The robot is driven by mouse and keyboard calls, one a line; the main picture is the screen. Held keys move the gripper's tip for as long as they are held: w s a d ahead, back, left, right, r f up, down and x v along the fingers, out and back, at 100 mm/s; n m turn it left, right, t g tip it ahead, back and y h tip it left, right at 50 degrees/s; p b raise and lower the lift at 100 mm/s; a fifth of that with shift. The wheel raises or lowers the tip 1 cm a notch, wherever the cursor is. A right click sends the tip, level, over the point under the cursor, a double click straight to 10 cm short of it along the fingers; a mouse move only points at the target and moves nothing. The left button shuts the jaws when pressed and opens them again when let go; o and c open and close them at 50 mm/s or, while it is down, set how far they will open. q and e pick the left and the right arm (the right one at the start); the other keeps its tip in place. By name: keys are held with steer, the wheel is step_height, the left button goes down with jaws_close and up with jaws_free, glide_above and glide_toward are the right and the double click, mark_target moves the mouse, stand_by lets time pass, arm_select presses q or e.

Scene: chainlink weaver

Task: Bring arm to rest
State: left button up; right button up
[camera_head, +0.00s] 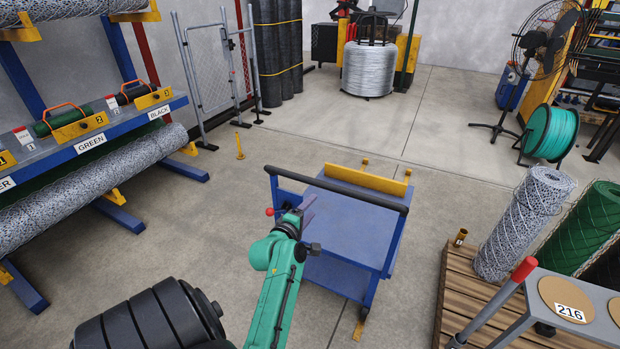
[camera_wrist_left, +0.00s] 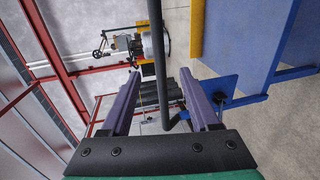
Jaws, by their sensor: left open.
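My left arm comes up from the bottom of the head view. Its green wrist ends in my left gripper (camera_head: 303,214), at the left end of the blue cart's (camera_head: 345,226) black push handle (camera_head: 345,190). In the left wrist view my gripper's two purple fingers (camera_wrist_left: 162,100) stand well apart. The black handle (camera_wrist_left: 158,60) appears in the gap between them. I cannot tell whether it lies between the fingers or beyond them, or whether they touch it. Nothing is clamped. My right gripper is not in view.
A shelf rack (camera_head: 100,130) with mesh rolls stands at the left. A pallet (camera_head: 455,290) with a grey mesh roll (camera_head: 523,222) and a green one (camera_head: 590,228) stands at the right. A fan (camera_head: 540,40) and teal spool (camera_head: 553,133) stand behind. Floor (camera_head: 395,120) behind the cart is clear.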

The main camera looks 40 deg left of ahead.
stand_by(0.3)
arm_select(q)
steer(key=s+d+f+m+g+h, duration=0.2)
steer(key=d+f+m, duration=0.2)
steer(key=f, duration=0.5)
steer(key=s+d+f+m+g+h, duration=0.1)
steer(key=s+d+f+m+g, duration=0.3)
steer(key=f, duration=0.6)
steer(key=w+d+f+m+h, duration=0.1)
steer(key=d+f+m+h, duration=0.15)
steer(key=d+f, duration=0.45)
steer(key=s+d+f+m+g+b, duration=0.1)
steer(key=s+f+m+g, duration=0.15)
steer(key=s+f, duration=0.35)
steer(key=s+d+f+m+g, duration=0.1)
steer(key=s+d+f+m, duration=0.15)
steer(key=s+f, duration=0.35)
steer(key=s+f+m+g, duration=0.2)
steer(key=s+f+m, duration=0.2)
steer(key=s, duration=0.5)
steer(key=s+a+f+m+g, duration=0.1)
steer(key=s+f+m, duration=0.3)
steer(key=s, duration=0.6)
steer(key=shift+s+f+m+g+b, duration=0.3)
steer(key=shift+f+m+g, duration=0.15)
steer(key=shift+g, duration=0.3)
steer(key=shift+w, duration=0.1)
